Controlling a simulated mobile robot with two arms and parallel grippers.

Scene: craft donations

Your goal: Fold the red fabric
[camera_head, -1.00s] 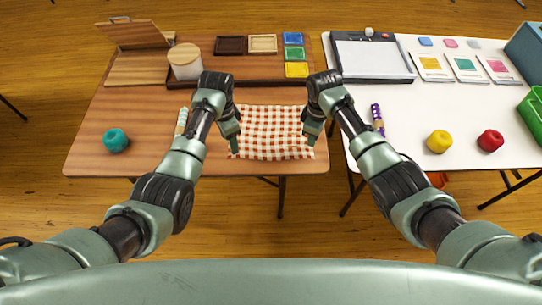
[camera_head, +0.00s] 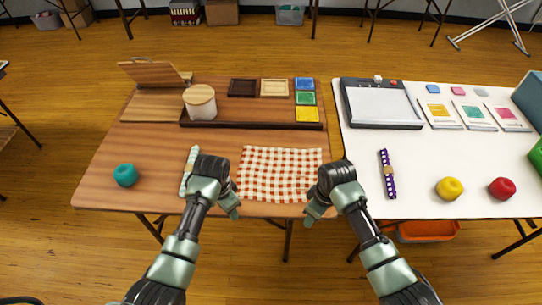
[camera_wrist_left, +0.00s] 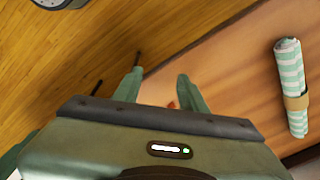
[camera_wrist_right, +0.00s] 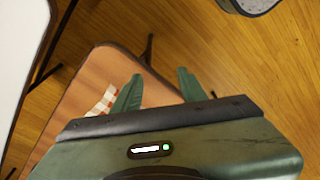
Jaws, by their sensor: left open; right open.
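The red-and-white checked fabric (camera_head: 279,174) lies spread out, roughly flat, near the front edge of the brown wooden table (camera_head: 150,155). My left gripper (camera_head: 234,210) is open and empty at the fabric's front left corner, by the table edge. It also shows open in the left wrist view (camera_wrist_left: 157,85). My right gripper (camera_head: 312,215) is open and empty at the fabric's front right corner. In the right wrist view (camera_wrist_right: 158,90) it is open too, with a bit of the fabric (camera_wrist_right: 103,101) behind its left finger.
A striped roll (camera_head: 188,170) lies left of the fabric and a teal yarn ball (camera_head: 125,175) further left. A lidded jar (camera_head: 200,102) and small trays (camera_head: 243,88) stand behind. A purple roll (camera_head: 387,173) lies on the white table (camera_head: 420,160) to the right.

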